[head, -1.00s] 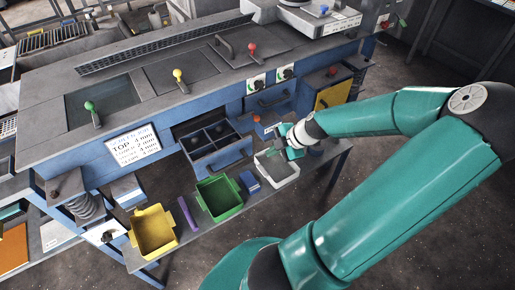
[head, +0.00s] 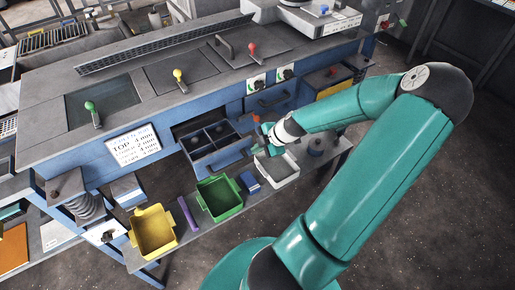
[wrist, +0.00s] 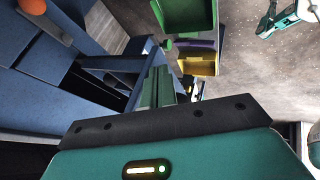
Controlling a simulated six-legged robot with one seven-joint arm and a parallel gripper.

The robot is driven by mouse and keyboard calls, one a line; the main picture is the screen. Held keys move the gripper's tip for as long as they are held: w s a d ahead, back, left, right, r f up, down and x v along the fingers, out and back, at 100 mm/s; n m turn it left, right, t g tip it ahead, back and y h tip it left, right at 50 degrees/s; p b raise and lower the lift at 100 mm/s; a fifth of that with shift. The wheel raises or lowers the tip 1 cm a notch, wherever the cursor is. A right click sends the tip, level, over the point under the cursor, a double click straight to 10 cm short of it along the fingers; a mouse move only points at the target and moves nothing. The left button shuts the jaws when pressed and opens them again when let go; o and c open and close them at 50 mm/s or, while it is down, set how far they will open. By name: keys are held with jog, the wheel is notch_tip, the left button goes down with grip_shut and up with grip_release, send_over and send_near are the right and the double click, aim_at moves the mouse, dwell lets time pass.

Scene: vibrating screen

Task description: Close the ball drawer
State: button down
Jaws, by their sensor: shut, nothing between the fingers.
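The ball drawer (head: 213,150) is a dark blue drawer pulled out of the bench front, with several compartments and dark balls in its back ones. In the wrist view, a blue edge (wrist: 112,63) that looks like the drawer lies just left of my fingers. My gripper (head: 264,147) is to the right of the drawer's front, above the bench shelf. In the wrist view my gripper (wrist: 158,78) has its fingers together and empty. I cannot tell whether they touch the drawer.
A white-rimmed tray (head: 277,170) is just below my gripper. A blue block (head: 250,181), a green bin (head: 219,198), a purple bar (head: 188,213) and a yellow bin (head: 153,232) line the shelf. An orange ball or knob (wrist: 32,6) shows at the wrist view's upper left.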

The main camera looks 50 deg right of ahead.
jog(key=shift+w, duration=0.15)
jog(key=w+d, duration=0.2)
jog(key=w, duration=0.7)
jog(key=w+d, duration=0.3)
jog(key=w, duration=0.5)
jog(key=shift+w+d, duration=0.15)
jog(key=shift+w, duration=0.2)
